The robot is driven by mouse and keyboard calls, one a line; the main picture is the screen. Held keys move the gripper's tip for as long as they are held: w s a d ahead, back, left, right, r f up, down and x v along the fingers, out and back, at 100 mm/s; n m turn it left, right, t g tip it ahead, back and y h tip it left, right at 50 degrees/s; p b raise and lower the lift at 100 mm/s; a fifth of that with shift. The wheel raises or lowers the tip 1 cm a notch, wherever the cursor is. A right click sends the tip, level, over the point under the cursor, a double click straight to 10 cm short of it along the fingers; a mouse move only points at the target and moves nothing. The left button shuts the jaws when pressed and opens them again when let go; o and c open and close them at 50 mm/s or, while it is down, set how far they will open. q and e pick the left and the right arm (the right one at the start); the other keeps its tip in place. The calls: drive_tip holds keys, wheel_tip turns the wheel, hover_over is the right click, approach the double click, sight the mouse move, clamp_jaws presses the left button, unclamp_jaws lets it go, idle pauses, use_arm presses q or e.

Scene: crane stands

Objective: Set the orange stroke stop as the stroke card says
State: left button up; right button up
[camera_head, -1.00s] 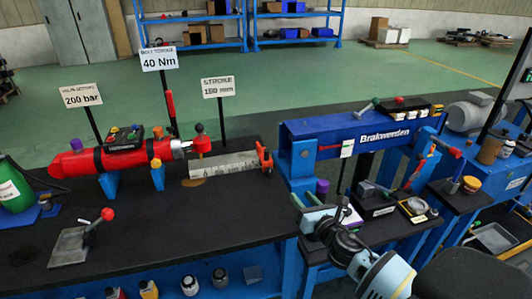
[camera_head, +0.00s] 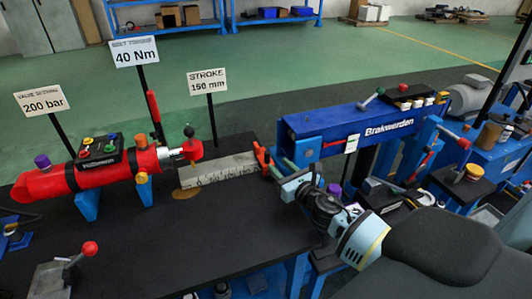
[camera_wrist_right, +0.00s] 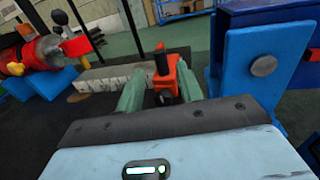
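The orange stroke stop (camera_head: 262,157) stands at the right end of the light stroke scale (camera_head: 216,168), beside the blue press frame. The stroke card (camera_head: 208,81) behind it reads "STROKE 150 mm". My right gripper (camera_head: 280,169) is at the stop from its right and front. In the right wrist view the stop (camera_wrist_right: 168,78) with its black knob shows between the two greenish fingers (camera_wrist_right: 160,92). The fingers are apart, with a visible gap on the left side of the stop. The scale (camera_wrist_right: 105,77) shows behind the left finger. My left gripper is not in view.
The red cylinder (camera_head: 95,178) on blue stands lies left of the scale, with a red piece and black ball (camera_head: 191,147) at its rod end. The blue Brakwerden press (camera_head: 350,128) is close on the right.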

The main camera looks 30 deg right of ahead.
sight(269, 156)
drive_tip(key=shift+w+d, duration=0.1)
drive_tip(key=shift+w, duration=3.75)
clamp_jaws()
